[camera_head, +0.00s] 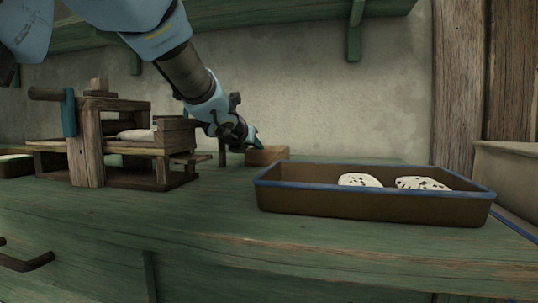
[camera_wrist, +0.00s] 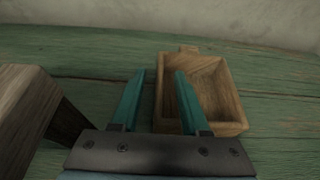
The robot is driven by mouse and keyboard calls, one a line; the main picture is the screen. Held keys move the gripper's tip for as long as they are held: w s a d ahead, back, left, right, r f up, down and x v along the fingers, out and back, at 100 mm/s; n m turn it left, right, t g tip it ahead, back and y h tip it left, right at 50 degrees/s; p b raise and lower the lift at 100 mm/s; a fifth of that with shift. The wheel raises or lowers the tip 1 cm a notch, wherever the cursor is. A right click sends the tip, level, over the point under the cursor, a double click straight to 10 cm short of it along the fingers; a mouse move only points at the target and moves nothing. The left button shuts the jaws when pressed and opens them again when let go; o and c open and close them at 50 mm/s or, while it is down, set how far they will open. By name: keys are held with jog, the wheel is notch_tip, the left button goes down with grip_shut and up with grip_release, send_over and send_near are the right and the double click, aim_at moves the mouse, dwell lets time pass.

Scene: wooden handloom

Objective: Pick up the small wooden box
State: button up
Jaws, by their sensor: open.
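The small wooden box (camera_wrist: 233,112) is open-topped and lies on the green bench in the wrist view, just ahead and to the right. It also shows in the head view (camera_head: 267,155), at the back of the bench, partly hidden by my gripper. My gripper (camera_wrist: 162,76) is open, with its two teal fingers apart. The right finger overlaps the box's interior in the wrist view, and the box's left wall appears between the fingers. I cannot tell whether a finger touches it. In the head view my gripper (camera_head: 250,140) is at the box's left end.
The wooden handloom (camera_head: 88,150) stands on the bench left of my gripper; a wooden post (camera_wrist: 22,105) is close on the left in the wrist view. A brown tray with a blue rim (camera_head: 375,205) holds two speckled pale pieces at the right front. A wall stands behind.

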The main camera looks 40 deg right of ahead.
jog(key=shift+x, duration=1)
grip_shut()
dwell(0.7)
